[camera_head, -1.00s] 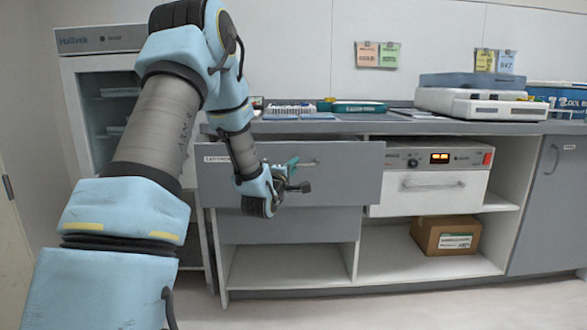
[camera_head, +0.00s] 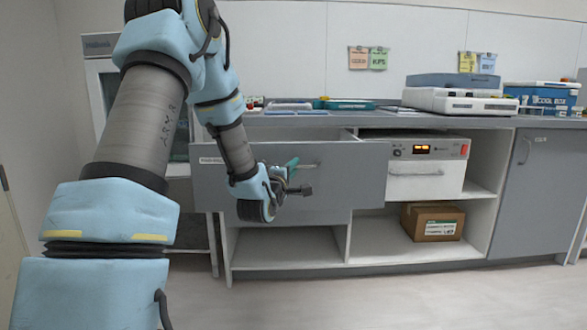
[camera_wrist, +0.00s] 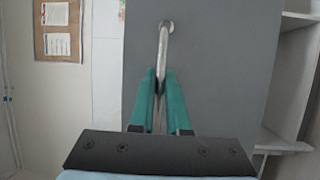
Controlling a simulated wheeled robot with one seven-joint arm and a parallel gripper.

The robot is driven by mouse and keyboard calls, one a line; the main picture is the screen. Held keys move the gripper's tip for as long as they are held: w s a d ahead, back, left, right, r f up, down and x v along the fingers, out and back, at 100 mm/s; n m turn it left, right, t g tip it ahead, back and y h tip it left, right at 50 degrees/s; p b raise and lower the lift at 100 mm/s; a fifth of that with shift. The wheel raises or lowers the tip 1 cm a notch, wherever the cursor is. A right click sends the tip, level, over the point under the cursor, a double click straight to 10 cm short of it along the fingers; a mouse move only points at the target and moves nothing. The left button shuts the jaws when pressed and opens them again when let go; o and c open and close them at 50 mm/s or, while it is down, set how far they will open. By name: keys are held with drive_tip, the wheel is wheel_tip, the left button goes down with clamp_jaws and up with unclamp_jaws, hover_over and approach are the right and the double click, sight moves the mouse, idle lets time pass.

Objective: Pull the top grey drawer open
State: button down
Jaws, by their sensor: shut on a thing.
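The top grey drawer (camera_head: 345,183) stands out from the counter front, and its open top shows behind its front panel in the head view. Its front also fills the middle of the wrist view (camera_wrist: 215,70). My gripper (camera_head: 291,165) is at the drawer front, its green fingers shut on the metal bar handle (camera_wrist: 163,45). In the wrist view the fingers close around the handle from both sides, and the handle's far end reaches the panel. Part of the handle is hidden by my fingers and wrist.
Right of the drawer sits a white device (camera_head: 425,165) with an orange display. A cardboard box (camera_head: 432,222) stands on the shelf below. The counter (camera_head: 380,119) holds trays and equipment. The floor (camera_head: 400,300) in front is clear.

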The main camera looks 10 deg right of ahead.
drive_tip(key=shift+s, duration=0.1)
drive_tip(key=c, duration=0.9)
unclamp_jaws()
drive_tip(key=v, duration=1)
drive_tip(key=shift+s+a, duration=0.25)
drive_tip(key=shift+a, duration=0.05)
